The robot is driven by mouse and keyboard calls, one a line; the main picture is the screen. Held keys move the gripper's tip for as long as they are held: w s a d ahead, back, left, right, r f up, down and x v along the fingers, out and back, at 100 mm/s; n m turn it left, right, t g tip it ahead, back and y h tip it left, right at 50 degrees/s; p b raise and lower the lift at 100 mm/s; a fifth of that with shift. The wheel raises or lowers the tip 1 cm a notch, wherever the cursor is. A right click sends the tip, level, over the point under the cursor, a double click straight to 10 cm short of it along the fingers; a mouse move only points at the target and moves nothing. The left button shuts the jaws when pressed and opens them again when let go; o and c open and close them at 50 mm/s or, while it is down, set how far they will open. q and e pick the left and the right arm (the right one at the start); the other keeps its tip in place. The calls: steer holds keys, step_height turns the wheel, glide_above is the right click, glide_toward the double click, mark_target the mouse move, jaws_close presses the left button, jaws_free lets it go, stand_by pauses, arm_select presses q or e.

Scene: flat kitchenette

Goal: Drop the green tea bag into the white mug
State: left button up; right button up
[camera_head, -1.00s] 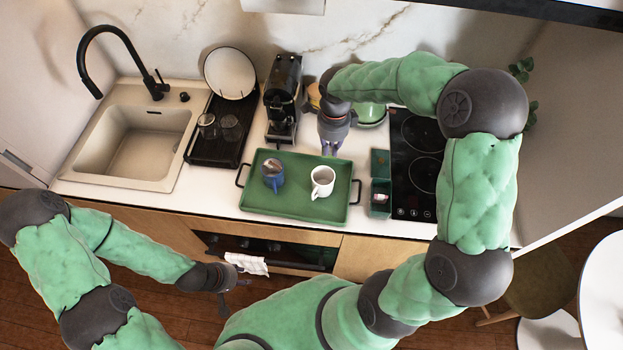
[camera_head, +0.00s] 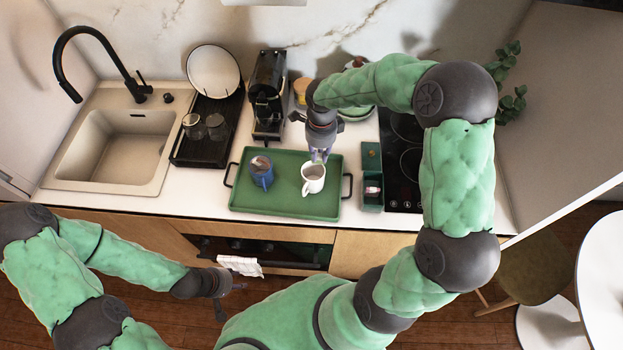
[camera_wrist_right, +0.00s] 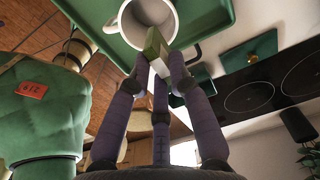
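The white mug (camera_head: 313,180) stands upright on the green tray (camera_head: 285,208). In the right wrist view the mug (camera_wrist_right: 128,30) is at the top, its open mouth facing the camera. My right gripper (camera_head: 319,157) is just behind and above the mug. In the wrist view it (camera_wrist_right: 158,72) is shut on a small green and white packet, the green tea bag (camera_wrist_right: 156,46), which overlaps the mug's near rim. Whether they touch cannot be told. My left gripper (camera_head: 231,299) is empty in front of the counter, its fingers apart.
A blue mug (camera_head: 262,176) stands left of the white mug on the tray. A small green box (camera_head: 373,198) is right of the tray, beside the black hob (camera_head: 402,165). A coffee machine (camera_head: 268,95) and a black rack (camera_head: 190,153) are behind and left.

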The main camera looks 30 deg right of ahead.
steer(key=shift+o, duration=0.8)
steer(key=shift+r, duration=0.1)
step_height(320, 180, up, 12)
stand_by(0.4)
